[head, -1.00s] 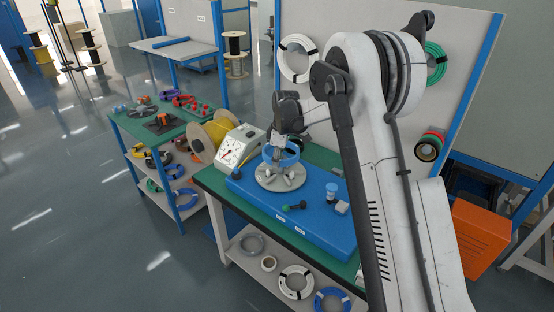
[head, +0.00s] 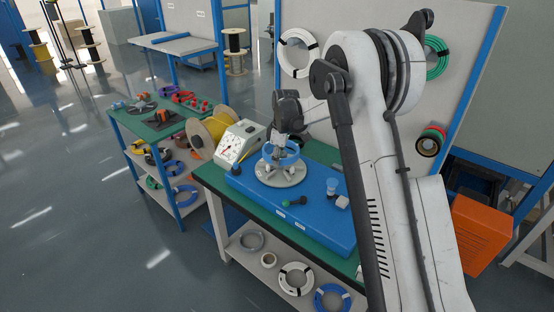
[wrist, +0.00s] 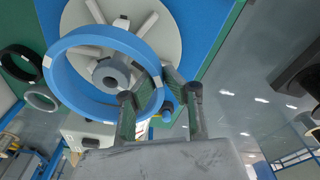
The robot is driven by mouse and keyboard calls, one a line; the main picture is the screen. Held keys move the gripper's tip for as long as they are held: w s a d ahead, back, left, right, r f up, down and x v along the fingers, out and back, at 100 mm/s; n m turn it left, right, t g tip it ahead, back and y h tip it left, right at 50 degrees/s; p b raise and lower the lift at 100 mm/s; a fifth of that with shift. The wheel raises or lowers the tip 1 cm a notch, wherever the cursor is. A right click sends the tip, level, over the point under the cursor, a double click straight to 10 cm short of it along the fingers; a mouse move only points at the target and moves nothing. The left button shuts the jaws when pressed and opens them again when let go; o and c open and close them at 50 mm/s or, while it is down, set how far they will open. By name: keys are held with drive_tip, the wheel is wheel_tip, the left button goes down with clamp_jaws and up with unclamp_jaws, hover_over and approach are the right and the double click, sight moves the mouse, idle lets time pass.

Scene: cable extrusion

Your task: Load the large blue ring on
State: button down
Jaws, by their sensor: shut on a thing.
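The large blue ring (head: 270,160) is above the grey round plate (head: 292,181), which has pale arms and a central hub. My gripper (head: 281,147) reaches down to the ring from above. In the wrist view my gripper (wrist: 161,82) is shut on the wall of the blue ring (wrist: 62,84). The ring looks about level and shows in front of the plate (wrist: 168,38), with the grey hub (wrist: 111,76) visible through it. Whether the ring touches the plate's arms cannot be told.
The plate stands on a blue base (head: 310,222) on a green-topped bench. A green-tipped part (head: 294,202) and a small blue-and-clear part (head: 331,187) are at front and right. A white gauge box (head: 240,143) and a yellow spool (head: 212,134) stand to the left.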

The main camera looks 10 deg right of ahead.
drive_tip(key=shift+f+b, duration=1.65)
drive_tip(key=shift+f, duration=0.5)
drive_tip(key=shift+f+b, duration=0.45)
drive_tip(key=shift+b, duration=0.05)
drive_tip(key=c, duration=1.8)
unclamp_jaws()
drive_tip(key=shift+o, duration=0.3)
drive_tip(key=shift+r, duration=0.15)
drive_tip(key=shift+r+p, duration=1.45)
drive_tip(key=shift+r, duration=2.4)
